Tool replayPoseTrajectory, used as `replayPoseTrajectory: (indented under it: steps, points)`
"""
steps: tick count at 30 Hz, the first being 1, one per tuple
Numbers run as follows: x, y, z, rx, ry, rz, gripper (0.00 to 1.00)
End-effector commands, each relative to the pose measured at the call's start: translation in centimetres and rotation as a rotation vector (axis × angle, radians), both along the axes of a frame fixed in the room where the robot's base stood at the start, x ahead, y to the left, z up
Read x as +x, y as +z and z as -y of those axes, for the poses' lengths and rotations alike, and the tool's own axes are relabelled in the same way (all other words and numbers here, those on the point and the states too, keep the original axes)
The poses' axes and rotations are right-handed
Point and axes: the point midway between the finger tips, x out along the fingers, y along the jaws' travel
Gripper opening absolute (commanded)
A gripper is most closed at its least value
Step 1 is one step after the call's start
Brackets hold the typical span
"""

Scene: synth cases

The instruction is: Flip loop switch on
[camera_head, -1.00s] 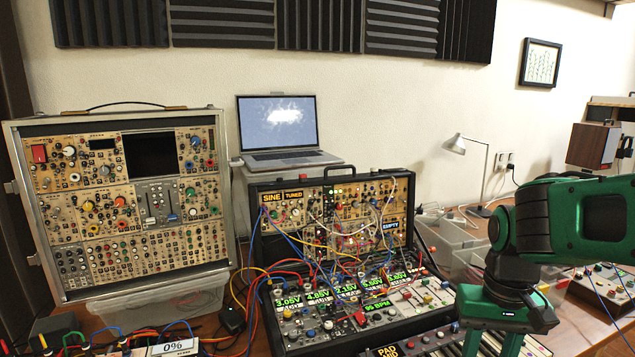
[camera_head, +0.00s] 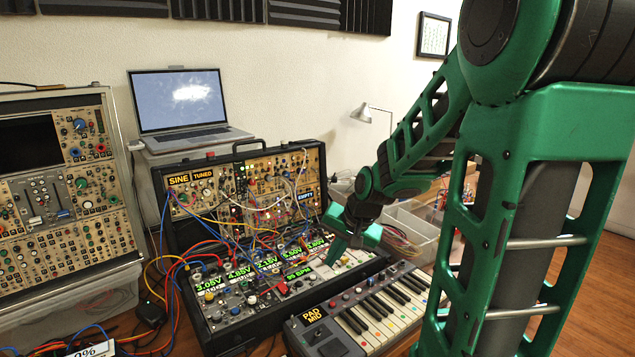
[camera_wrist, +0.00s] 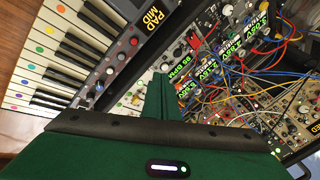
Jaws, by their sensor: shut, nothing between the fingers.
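The synth case (camera_head: 215,325) stands on the table in the head view, with green readouts, knobs and sliders on its lower panel. It also shows in the wrist view (camera_wrist: 137,97). My green gripper (camera_head: 331,260) is shut and empty, its tips pointing down at the right part of the lower panel, by the sliders. In the wrist view the closed fingers (camera_wrist: 160,80) lie over the panel near the "95 BPM" readout. I cannot tell whether they touch it. I cannot make out which small control is the loop switch; the fingers hide part of the panel.
A keyboard (camera_head: 375,318) lies in front of the case, and also fills the left of the wrist view (camera_wrist: 45,60). Patch cables (camera_head: 255,240) crowd the panel's left and middle. A laptop (camera_head: 182,102) stands behind. Clear bins (camera_head: 412,228) stand at the right.

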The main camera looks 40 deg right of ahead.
Motion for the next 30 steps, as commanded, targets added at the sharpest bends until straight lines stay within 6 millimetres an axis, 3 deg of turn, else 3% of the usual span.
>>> replayPoseTrajectory:
  steps: [6,15,20,24,30]
  points:
    - [7.6,-0.4,0.6,0.190,-0.167,0.177,0.00]
    - [16.2,0.8,2.6,0.556,-0.433,0.424,0.00]
    - [19.6,2.0,5.1,0.795,-0.592,0.547,0.00]
    - [21.7,3.2,8.3,1.024,-0.739,0.653,0.00]
    - [22.9,4.5,13.6,1.340,-0.928,0.784,0.00]
